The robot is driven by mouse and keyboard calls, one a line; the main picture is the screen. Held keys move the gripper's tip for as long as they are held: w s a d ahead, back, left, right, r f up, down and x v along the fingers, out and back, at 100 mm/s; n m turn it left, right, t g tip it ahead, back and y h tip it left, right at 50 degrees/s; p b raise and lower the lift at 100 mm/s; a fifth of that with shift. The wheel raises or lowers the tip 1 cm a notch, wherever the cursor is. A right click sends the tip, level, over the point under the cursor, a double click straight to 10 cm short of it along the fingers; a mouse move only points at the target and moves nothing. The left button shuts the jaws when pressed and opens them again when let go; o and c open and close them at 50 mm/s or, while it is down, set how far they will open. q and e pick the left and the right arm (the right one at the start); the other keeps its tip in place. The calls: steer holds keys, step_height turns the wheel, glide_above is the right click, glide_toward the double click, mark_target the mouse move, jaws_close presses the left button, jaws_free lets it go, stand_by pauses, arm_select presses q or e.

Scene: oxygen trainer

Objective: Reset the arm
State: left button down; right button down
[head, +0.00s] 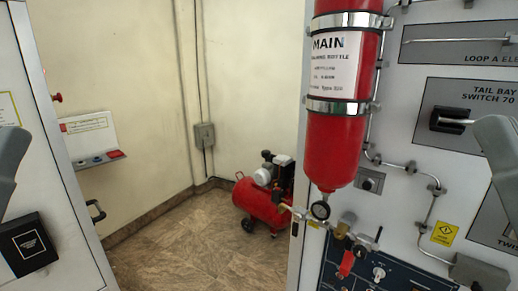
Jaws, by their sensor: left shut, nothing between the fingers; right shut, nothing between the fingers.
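A grey part of my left arm shows at the left edge of the head view, in front of a pale cabinet. A grey part of my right arm shows at the right edge, in front of the panel. I see no fingertips of either gripper; both grippers are outside the picture. Neither visible arm part has anything held against it.
A black switch handle (450,121) sticks out. A red compressor (262,203) stands on the floor.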

step_height(320, 180, up, 28)
steer(key=d+h+p, duration=0.2)
steer(key=h+p, duration=0.1)
steer(key=p, duration=2.5)
steer(key=shift+w+h+p, duration=0.3)
steer(key=shift+h+p, duration=0.05)
steer(key=shift+h, duration=0.05)
steer(key=shift+d, duration=0.1)
step_height(320, 180, down, 21)
steer(key=b, duration=2)
steer(key=shift+b, duration=0.35)
step_height(320, 180, up, 21)
steer(key=p, duration=2.1)
